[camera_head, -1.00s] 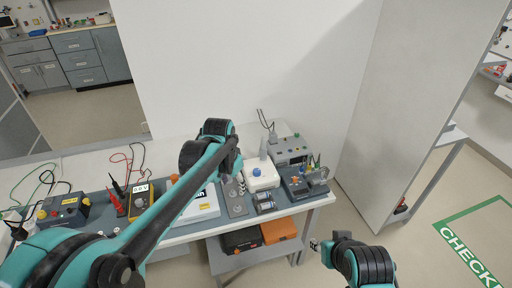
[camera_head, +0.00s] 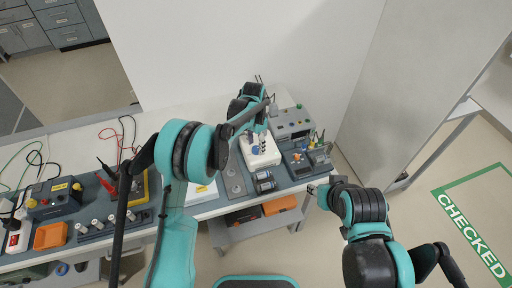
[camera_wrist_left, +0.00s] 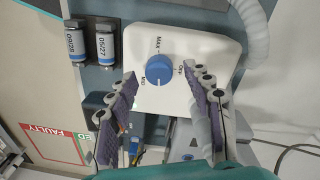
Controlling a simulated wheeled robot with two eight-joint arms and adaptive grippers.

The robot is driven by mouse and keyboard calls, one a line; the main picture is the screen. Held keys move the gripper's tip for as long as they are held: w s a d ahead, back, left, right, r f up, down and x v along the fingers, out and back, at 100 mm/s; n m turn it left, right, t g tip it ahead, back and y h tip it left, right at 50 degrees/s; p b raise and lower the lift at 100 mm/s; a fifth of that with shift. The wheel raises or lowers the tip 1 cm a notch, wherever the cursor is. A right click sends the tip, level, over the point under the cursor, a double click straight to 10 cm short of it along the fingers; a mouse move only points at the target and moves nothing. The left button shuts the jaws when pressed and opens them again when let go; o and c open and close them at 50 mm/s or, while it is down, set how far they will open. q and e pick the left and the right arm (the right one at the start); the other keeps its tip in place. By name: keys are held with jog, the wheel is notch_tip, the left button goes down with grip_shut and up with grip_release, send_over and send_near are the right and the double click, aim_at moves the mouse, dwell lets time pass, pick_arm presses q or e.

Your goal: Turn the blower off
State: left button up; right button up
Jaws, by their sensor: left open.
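The blower is a white box (camera_head: 266,157) near the right end of the bench, partly hidden by my left gripper in the head view. In the left wrist view the blower's white top (camera_wrist_left: 200,45) carries a round blue knob (camera_wrist_left: 159,70) with small markings around it, one reading MAX.
A ribbed pale hose (camera_wrist_left: 257,35) runs beside the blower. Two labelled vials (camera_wrist_left: 106,42) lie on its other side. A grey device (camera_head: 292,125) stands behind, and another dark grey device (camera_head: 305,160) stands to the right. An orange box (camera_head: 279,205) is on the lower shelf.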

pick_arm(q)
jog(key=shift+s+f, duration=0.1)
jog(key=shift+f, duration=0.6)
jog(key=c, duration=1.2)
jog(key=shift+o, duration=0.2)
